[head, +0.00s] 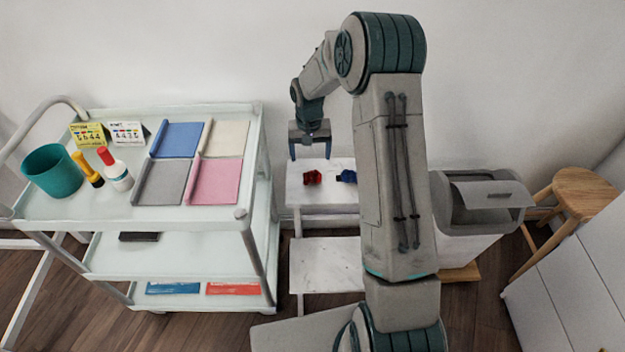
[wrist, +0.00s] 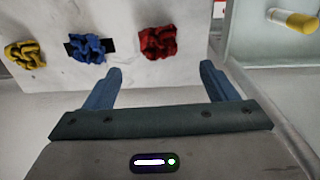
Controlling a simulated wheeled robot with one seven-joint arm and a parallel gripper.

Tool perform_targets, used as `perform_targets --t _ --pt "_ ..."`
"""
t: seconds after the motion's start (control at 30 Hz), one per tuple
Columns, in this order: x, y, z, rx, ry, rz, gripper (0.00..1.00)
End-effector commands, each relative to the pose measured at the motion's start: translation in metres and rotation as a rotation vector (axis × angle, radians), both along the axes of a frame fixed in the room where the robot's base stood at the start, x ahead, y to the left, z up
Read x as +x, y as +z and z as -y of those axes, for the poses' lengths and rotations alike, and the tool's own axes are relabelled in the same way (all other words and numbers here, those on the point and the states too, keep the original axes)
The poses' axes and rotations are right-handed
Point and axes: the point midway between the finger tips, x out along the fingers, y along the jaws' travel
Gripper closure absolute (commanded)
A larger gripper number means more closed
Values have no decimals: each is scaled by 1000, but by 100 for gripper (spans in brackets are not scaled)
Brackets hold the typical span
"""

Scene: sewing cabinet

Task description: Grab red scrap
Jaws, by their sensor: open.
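The red scrap (head: 313,177) is a small crumpled piece on the white stand (head: 306,195), left of the blue scrap (head: 347,176). In the wrist view the red scrap (wrist: 159,43) lies ahead of my gripper (wrist: 159,85), roughly between the lines of the two blue fingers and apart from them. The blue scrap (wrist: 88,48) and a yellow scrap (wrist: 25,54) lie to its left there. My gripper (head: 309,157) is open and empty, near the back of the stand in the head view. The yellow scrap is hidden in the head view.
A white cart (head: 100,206) on the left holds colored fabric squares, a teal cup (head: 53,171) and bottles. A grey lidded bin (head: 480,205) and a wooden stool (head: 585,190) stand on the right. A lower white step (head: 325,262) lies in front of the stand.

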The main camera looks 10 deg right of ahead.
Motion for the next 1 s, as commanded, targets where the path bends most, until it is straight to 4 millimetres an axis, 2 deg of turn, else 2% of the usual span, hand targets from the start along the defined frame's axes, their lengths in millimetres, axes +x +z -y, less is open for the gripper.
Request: perform_targets --t 0.03,0.1,0.37,0.7,0.93,0.97,1.0 --pt "-1 -12 0 1 1 -3 21" --pt "0 -21 0 0 0 -2 21" --pt "-1 -36 1 0 0 0 21" --pt "-7 -81 2 1 1 -1 21" --pt "-7 -83 3 1 0 1 21" --pt "-7 -83 3 1 0 1 24" --pt "-7 -83 3 1 0 1 35"
